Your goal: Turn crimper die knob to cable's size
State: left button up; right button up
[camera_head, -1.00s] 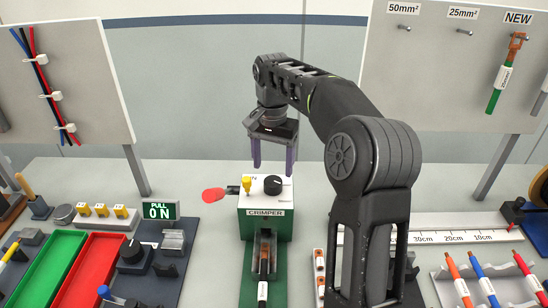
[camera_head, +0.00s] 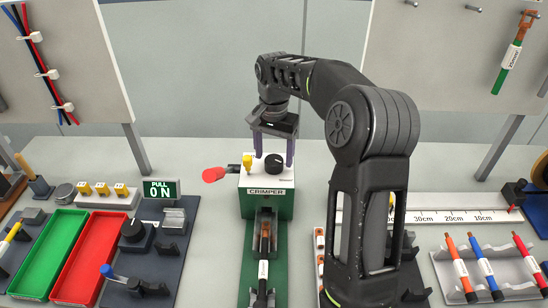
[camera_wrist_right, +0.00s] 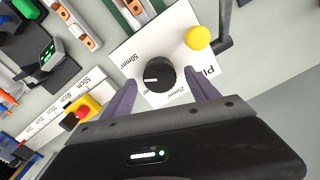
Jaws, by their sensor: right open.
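The crimper (camera_head: 266,191) is a green body with a white top. Its black die knob (camera_head: 273,163) stands on that top and shows from above in the right wrist view (camera_wrist_right: 160,77). A short white mark on the knob points toward the left of that view; a "50mm²" print lies above it and a "25mm" print below right. My right gripper (camera_head: 273,158) is open, pointing down, its purple fingers on either side of the knob, apart from it in the wrist view. A cable with a white tag (camera_head: 263,270) lies in front of the crimper; its tag is unreadable. My left gripper is out of view.
A yellow button (camera_head: 247,162) and a red-ended lever (camera_head: 214,174) sit on the crimper's left. Green (camera_head: 50,250) and red (camera_head: 88,258) trays lie left. A ruler (camera_head: 450,216) and several cables lie right. A tagged cable (camera_head: 512,56) hangs on the board.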

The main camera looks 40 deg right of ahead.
jog(key=shift+f, duration=1.05)
jog(key=shift+c, duration=0.3)
jog(key=c, duration=1.3)
